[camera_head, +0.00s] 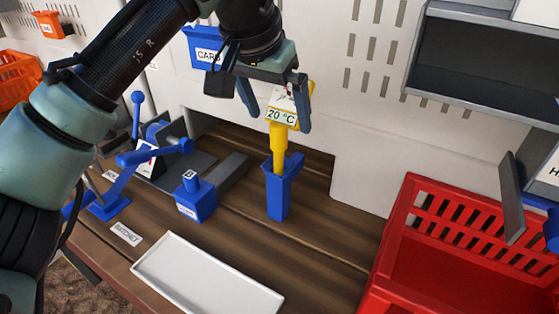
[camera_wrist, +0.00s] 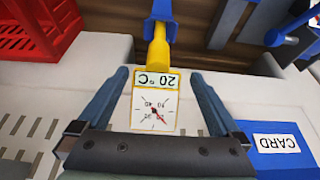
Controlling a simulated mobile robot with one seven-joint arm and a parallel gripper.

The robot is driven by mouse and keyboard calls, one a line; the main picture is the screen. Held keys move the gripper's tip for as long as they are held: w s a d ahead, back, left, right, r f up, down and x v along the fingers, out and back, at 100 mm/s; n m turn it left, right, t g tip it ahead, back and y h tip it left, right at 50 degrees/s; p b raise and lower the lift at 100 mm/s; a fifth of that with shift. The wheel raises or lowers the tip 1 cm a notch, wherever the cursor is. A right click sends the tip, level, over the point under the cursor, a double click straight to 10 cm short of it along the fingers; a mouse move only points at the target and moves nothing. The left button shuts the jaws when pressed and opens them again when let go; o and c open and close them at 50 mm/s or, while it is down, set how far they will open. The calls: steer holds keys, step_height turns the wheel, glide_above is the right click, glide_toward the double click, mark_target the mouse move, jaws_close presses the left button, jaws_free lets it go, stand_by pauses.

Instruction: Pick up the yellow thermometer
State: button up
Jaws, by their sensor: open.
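The yellow thermometer (camera_head: 279,126) stands upright with its lower end in a blue holder (camera_head: 279,190) on the wooden bench. Its head carries a white dial and a label reading "20 °C". My gripper (camera_head: 278,112) is open at the thermometer's head, with one finger on each side. In the wrist view the thermometer's head (camera_wrist: 154,100) lies between my two open fingers (camera_wrist: 160,92), with a visible gap on both sides. The blue holder (camera_wrist: 163,10) shows at the top edge there. The thermometer's lower tip is hidden inside the holder.
A white tray (camera_head: 150,262) lies at the front of the bench. A red crate (camera_head: 400,225) stands at the right. A small blue block (camera_head: 196,203) and a blue-handled device (camera_head: 150,155) are left of the holder. A blue CARD box (camera_head: 200,40) hangs on the panel behind.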

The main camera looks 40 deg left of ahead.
steer(key=shift+d+p+x, duration=0.1)
steer(key=shift+p+x, duration=0.1)
steer(key=shift+x, duration=1.2)
steer(key=shift+d+p+x, duration=0.15)
steer(key=shift+p+x, duration=0.05)
steer(key=shift+x, duration=1.15)
steer(key=shift+s+f, duration=0.1)
steer(key=shift+s, duration=0.05)
jaws_close()
